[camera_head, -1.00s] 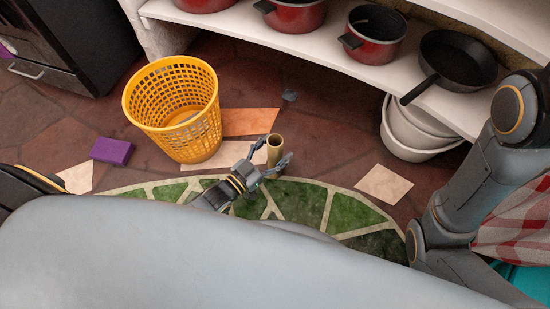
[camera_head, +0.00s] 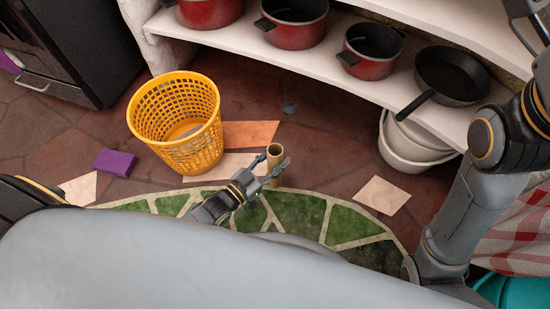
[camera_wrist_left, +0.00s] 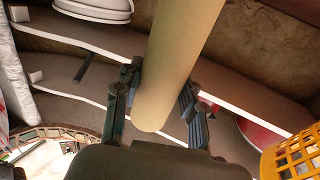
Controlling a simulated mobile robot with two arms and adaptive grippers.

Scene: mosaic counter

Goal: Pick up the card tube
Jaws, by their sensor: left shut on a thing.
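The card tube (camera_head: 275,153) is a tan, hollow cylinder. In the left wrist view the tube (camera_wrist_left: 172,75) runs from the top edge down between the two dark fingers (camera_wrist_left: 158,108), and one end shows close to the palm. I cannot tell whether its base touches the floor. My right arm rises at the right, and its gripper is out of frame.
The yellow basket (camera_head: 176,118) stands just left of the tube. A purple box (camera_head: 115,162) lies further left. A curved white shelf (camera_head: 340,80) with red pots and a black pan (camera_head: 452,75) is behind, with white buckets (camera_head: 412,150) beneath. Flat sheets lie on the floor.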

